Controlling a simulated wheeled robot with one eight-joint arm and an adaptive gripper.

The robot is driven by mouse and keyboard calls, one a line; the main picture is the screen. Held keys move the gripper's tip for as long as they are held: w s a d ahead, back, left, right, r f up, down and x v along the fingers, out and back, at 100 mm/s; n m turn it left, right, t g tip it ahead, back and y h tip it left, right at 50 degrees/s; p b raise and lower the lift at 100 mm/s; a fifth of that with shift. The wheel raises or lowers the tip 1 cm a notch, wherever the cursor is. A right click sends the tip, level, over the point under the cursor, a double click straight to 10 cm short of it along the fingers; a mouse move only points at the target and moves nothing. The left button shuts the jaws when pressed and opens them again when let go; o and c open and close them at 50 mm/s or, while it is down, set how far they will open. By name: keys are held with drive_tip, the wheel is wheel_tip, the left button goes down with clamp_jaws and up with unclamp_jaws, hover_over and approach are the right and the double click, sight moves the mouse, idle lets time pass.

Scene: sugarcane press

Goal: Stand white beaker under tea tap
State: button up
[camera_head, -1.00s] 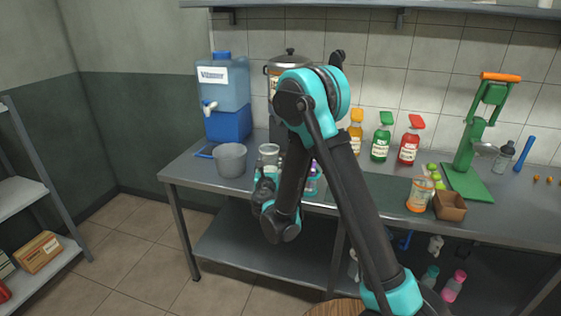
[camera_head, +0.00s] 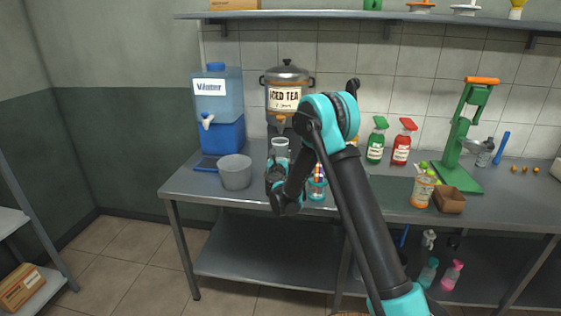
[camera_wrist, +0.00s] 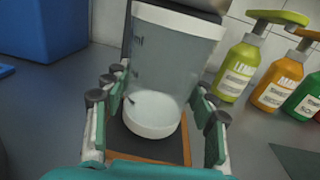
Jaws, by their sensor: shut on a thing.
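The white beaker (camera_wrist: 165,60), translucent with a white base, is between the two fingers of my gripper (camera_wrist: 158,92) in the wrist view. My gripper is shut on it and the beaker looks upright. In the head view, the beaker (camera_head: 280,147) shows above my gripper (camera_head: 273,173), in front of the iced tea dispenser (camera_head: 287,78). The dispenser is a pot with a dark lid and an "ICED TEA" label.
The blue water dispenser (camera_head: 220,132) and a grey pot (camera_head: 235,172) stand left of my gripper. Syrup bottles (camera_head: 376,142) stand to the right, then a green press (camera_head: 464,130). An orange-labelled jar (camera_head: 422,190) and a brown box (camera_head: 450,199) are near the counter's front.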

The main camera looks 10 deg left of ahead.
sight(281, 158)
drive_tip(key=shift+w, duration=0.55)
drive_tip(key=f, duration=0.3)
drive_tip(key=shift+w, duration=0.35)
drive_tip(key=shift+f, duration=0.25)
drive_tip(key=shift+f, duration=0.1)
drive_tip(key=o, duration=1.4)
drive_tip(key=shift+c, duration=0.2)
drive_tip(key=s, duration=1.2)
drive_tip(key=shift+d, duration=0.25)
